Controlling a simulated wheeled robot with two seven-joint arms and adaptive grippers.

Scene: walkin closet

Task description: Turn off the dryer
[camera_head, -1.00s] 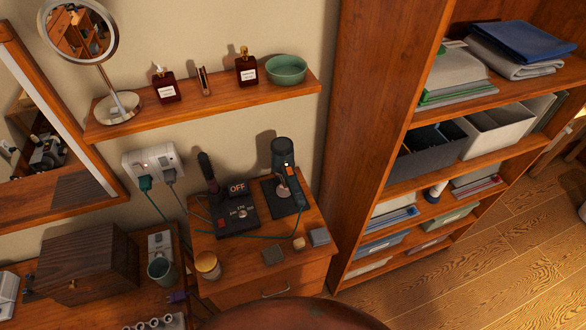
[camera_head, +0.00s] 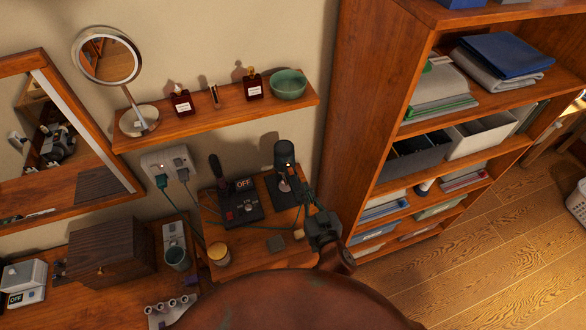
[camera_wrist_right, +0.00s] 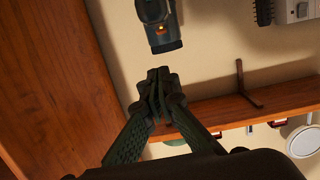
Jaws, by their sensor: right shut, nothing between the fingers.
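The dryer (camera_head: 285,155) is dark grey and stands upright in a black stand (camera_head: 283,190) on the small wooden cabinet. In the right wrist view the dryer (camera_wrist_right: 155,15) is cut off by the top edge, and a small orange light glows near its end. My right gripper (camera_head: 308,193) is just to the right of and in front of the stand, its fingers pointing toward the dryer. In the wrist view its fingertips (camera_wrist_right: 158,75) are closed together and empty, with a gap to the dryer. The left gripper is not in view.
Left of the dryer a brush-like tool (camera_head: 215,167) stands on a black base (camera_head: 235,207) marked OFF. A wall shelf (camera_head: 225,106) holds bottles and a green bowl (camera_head: 288,84). A tall bookcase (camera_head: 360,125) rises close on the right. A cup (camera_head: 177,259) and jar (camera_head: 219,254) stand in front.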

